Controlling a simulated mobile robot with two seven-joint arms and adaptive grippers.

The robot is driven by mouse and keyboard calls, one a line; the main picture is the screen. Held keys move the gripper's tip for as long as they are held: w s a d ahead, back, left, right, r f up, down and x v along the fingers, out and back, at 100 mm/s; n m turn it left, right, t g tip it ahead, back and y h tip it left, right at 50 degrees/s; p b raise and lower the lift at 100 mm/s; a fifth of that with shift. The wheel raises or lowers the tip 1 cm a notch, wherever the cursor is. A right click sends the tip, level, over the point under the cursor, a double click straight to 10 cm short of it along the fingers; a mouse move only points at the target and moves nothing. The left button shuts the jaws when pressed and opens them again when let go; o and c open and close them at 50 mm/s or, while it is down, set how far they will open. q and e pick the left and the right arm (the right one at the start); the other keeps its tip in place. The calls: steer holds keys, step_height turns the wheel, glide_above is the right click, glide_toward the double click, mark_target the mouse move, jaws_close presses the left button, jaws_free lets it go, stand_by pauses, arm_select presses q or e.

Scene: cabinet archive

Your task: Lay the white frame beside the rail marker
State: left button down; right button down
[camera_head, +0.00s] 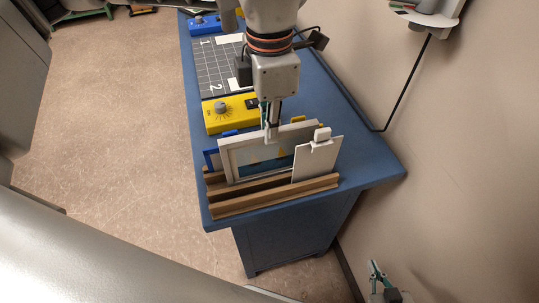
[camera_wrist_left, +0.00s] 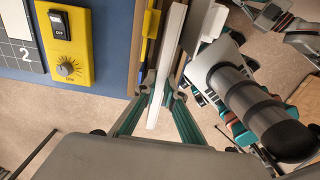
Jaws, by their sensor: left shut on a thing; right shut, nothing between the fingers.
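The white frame (camera_head: 228,163), with a blue and yellow picture, stands upright at the wooden rail (camera_head: 270,198) on the blue cabinet. Whether its lower edge rests in the rail I cannot tell. My left gripper (camera_head: 271,133) is shut on its top edge from above; the left wrist view shows the frame edge-on (camera_wrist_left: 168,60) between the teal fingertips (camera_wrist_left: 160,98). The white plate with a knob, seemingly the rail marker (camera_head: 317,160), stands at the rail's right end and partly covers the frame. My right gripper (camera_head: 376,272) is low at the picture's bottom right, shut and empty.
A blue frame (camera_head: 211,159) and a yellow piece (camera_head: 298,119) show behind the white frame. A yellow switch box (camera_head: 230,112), a dark numbered grid mat (camera_head: 215,70) and a blue box (camera_head: 204,23) lie further back. A wall bounds the right.

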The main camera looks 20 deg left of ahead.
arm_select(q)
steer(key=shift+r+p, duration=0.6)
steer(key=shift+r, duration=0.7)
steer(key=shift+r+p, duration=0.3)
steer(key=shift+r, duration=0.3)
steer(key=shift+r, duration=0.1)
